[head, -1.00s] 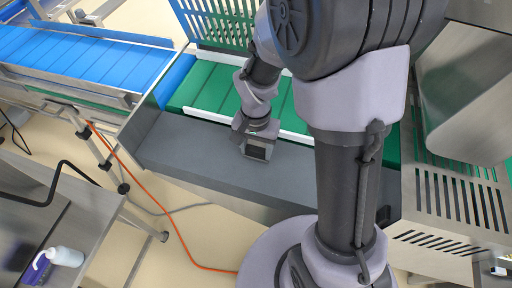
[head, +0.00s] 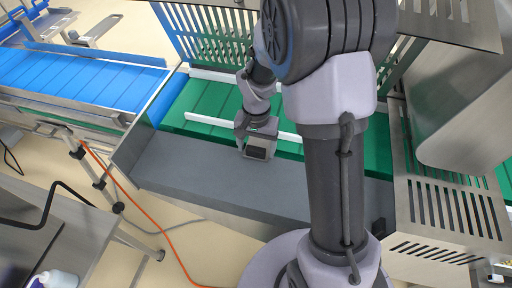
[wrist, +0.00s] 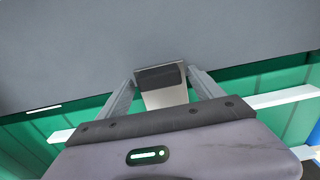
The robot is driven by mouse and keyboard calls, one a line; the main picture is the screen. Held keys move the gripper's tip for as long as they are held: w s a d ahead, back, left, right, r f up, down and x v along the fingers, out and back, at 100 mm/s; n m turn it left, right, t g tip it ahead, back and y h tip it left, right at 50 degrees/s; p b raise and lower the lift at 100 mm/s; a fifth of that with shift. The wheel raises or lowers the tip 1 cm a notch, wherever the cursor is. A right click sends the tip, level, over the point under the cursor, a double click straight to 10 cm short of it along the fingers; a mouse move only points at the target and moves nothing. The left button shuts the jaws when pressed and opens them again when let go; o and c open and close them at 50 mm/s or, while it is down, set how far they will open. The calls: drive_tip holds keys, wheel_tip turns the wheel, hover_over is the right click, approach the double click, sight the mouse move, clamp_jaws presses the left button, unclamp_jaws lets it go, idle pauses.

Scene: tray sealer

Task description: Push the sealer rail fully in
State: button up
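The sealer rail (head: 206,120) is a long white bar lying along the green belt. In the wrist view, white bar shows at the left (wrist: 62,135) and right (wrist: 285,97) of my gripper. A dark-topped metal block (wrist: 160,78), seemingly the rail's handle, sits between the fingers; whether it joins the rail is hidden. My gripper (wrist: 160,75) has its fingertips against both sides of this block. In the head view, my gripper (head: 257,147) is over the belt-side edge of the grey panel, and its wrist hides part of the rail.
The grey panel (head: 200,175) runs along the front of the green belt (head: 200,97). A second white bar (head: 215,76) lies along the far side by a slotted guard (head: 205,35). A blue conveyor (head: 90,75) is at left, slotted steel covers (head: 440,205) at right.

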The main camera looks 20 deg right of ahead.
drive_tip(key=shift+s, duration=0.1)
wheel_tip(320, 180, up, 4)
drive_tip(key=shift+f+p, duration=0.1)
drive_tip(key=shift+p, duration=0.7)
drive_tip(key=s+a+r, duration=0.1)
drive_tip(key=s, duration=1.5)
drive_tip(key=shift+a, duration=0.2)
drive_tip(key=shift+w+r+b, duration=0.1)
drive_tip(key=shift+r+b, duration=0.1)
drive_tip(key=shift+b, duration=0.2)
drive_tip(key=s+a+r+n+t+y+b, duration=0.2)
drive_tip(key=a+r+t+b, duration=0.3)
drive_tip(key=r+b, duration=0.3)
wheel_tip(320, 180, up, 2)
drive_tip(key=shift+a+r+n+t, duration=0.1)
drive_tip(key=shift+a+n+t, duration=0.3)
drive_tip(key=shift+a, duration=0.2)
drive_tip(key=shift+c, duration=0.5)
